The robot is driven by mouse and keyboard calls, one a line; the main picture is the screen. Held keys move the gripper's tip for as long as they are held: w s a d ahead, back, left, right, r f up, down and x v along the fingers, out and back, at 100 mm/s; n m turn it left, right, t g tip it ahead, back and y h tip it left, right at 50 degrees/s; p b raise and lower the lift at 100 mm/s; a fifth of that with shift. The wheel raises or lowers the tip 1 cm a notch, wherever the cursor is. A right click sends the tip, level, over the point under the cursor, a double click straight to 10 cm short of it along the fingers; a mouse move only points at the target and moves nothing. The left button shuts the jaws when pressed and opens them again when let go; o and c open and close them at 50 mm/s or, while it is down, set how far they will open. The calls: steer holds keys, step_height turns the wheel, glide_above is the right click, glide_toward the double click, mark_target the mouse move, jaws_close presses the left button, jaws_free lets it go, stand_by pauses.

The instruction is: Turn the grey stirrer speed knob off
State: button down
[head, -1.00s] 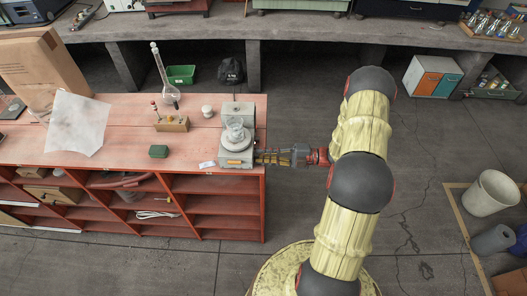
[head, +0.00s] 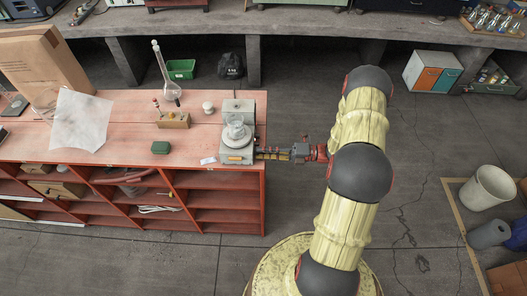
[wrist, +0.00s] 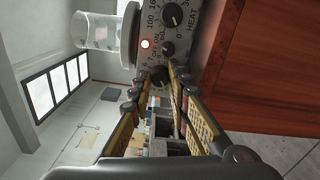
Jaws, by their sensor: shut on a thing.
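The grey hotplate stirrer (head: 232,157) stands at the right end of the red-brown bench, with a clear glass beaker (head: 236,131) on its round plate.
Floor right of the bench is open.

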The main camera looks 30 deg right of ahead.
steer(key=shift+s+f, duration=0.1)
steer(key=shift+f, duration=0.05)
steer(key=c, duration=2)
jaws_free()
steer(key=shift+o, duration=0.2)
steer(key=v, duration=1.2)
